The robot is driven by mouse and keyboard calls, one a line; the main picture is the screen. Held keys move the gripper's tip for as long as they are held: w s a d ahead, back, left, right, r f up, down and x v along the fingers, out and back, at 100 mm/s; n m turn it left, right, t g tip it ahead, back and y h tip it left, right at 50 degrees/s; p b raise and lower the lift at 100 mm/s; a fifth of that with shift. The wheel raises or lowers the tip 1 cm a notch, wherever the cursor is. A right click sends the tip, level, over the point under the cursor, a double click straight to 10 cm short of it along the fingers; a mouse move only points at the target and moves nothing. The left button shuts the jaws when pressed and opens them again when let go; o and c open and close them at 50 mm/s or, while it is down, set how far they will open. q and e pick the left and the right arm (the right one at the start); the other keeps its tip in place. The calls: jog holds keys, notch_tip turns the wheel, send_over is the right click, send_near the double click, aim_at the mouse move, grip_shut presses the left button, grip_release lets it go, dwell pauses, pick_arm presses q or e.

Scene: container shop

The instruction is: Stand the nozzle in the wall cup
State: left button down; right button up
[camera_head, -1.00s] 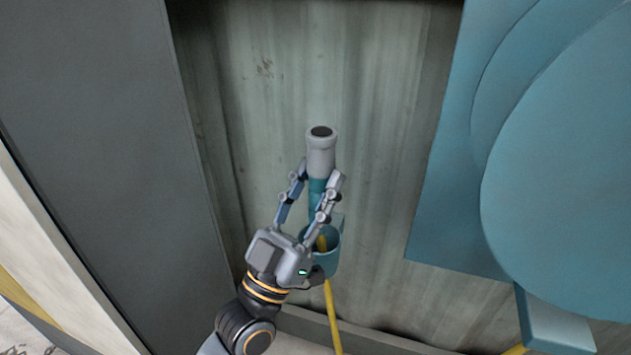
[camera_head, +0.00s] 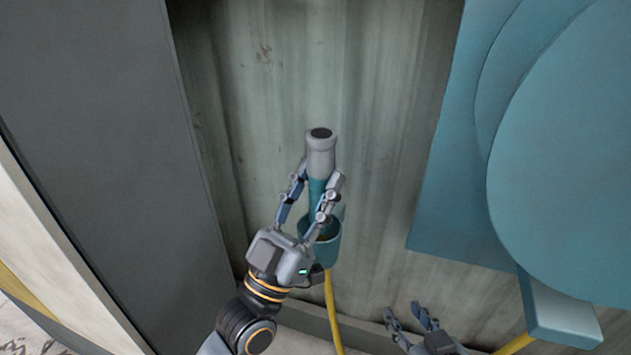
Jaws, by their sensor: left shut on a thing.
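The nozzle (camera_head: 320,152) has a grey head and a teal body and stands nearly upright. My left gripper (camera_head: 320,181) is shut on it just below the grey head. The teal wall cup (camera_head: 328,250) is on the corrugated wall, directly below the nozzle. The nozzle's lower end is at the cup's mouth, partly hidden by my gripper's finger, so I cannot tell how deep it sits. My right gripper (camera_head: 411,316) shows at the bottom, right of the cup, with its fingers apart and nothing between them.
A yellow hose (camera_head: 332,308) runs down below the cup. A large teal reel (camera_head: 575,170) with a bracket (camera_head: 560,312) fills the right side. A dark grey panel (camera_head: 100,150) stands at the left. The wall (camera_head: 390,90) above the nozzle is clear.

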aim_at(314, 205)
pick_arm(q)
jog(key=shift+f+b, duration=0.45)
jog(key=shift+f, duration=0.3)
jog(key=shift+f+b, duration=0.45)
jog(key=shift+f, duration=0.2)
pick_arm(e)
notch_tip(314, 205, up, 8)
jog(key=w+a+t+y, duration=0.1)
jog(key=w+t, duration=0.1)
jog(key=t, duration=0.2)
jog(key=shift+w+a+f+t, duration=0.15)
jog(key=shift+w+a+t, duration=0.1)
jog(key=shift+a+t, duration=0.15)
pick_arm(q)
jog(key=c, duration=0.8)
grip_release()
jog(key=shift+s+f, duration=0.1)
jog(key=shift+f, duration=0.1)
jog(key=v, duration=1.1)
jog(key=shift+s+a+f, duration=0.15)
jog(key=shift+s+a, duration=0.05)
jog(key=shift+a, duration=0.05)
